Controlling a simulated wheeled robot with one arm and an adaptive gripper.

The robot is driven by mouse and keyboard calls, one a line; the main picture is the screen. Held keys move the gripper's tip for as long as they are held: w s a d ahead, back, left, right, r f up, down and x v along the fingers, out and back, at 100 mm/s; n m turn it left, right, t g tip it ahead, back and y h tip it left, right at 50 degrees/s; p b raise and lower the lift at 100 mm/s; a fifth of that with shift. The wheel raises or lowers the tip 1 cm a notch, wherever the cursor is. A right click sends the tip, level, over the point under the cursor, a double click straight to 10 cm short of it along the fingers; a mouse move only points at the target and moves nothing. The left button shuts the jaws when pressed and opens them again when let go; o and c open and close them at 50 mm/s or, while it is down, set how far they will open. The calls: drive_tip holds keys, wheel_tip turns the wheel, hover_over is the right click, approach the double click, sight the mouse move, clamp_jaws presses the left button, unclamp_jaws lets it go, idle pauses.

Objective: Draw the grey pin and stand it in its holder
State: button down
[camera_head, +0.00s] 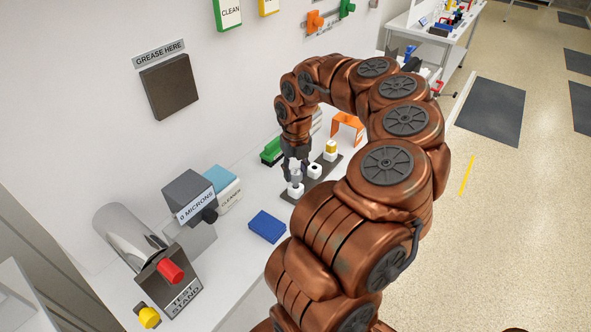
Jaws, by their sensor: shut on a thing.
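My gripper (295,168) points down over a dark strip (306,184) on the white bench. It is shut on what looks like the grey pin (296,177), a small light grey piece at the fingertips. A white holder (296,190) stands directly under it at the near end of the strip. I cannot tell whether the pin is in this holder or just above it. The middle white holder (314,172) shows a dark hole in its top. The far white holder (330,156) has a yellow pin (331,146) standing in it.
A blue block (267,226) lies on the bench left of the strip. A green item (271,152) and an orange stand (348,126) are behind. A grey "0 MICRONS" box (190,196), a cleaner box (222,186) and the test stand (171,280) fill the left.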

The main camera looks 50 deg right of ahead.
sight(297, 172)
drive_tip(key=shift+f+b, duration=0.65)
drive_tip(key=shift+f, duration=0.65)
drive_tip(key=c, duration=0.6)
unclamp_jaws()
drive_tip(key=shift+r, duration=6)
drive_tip(key=shift+s, duration=0.2)
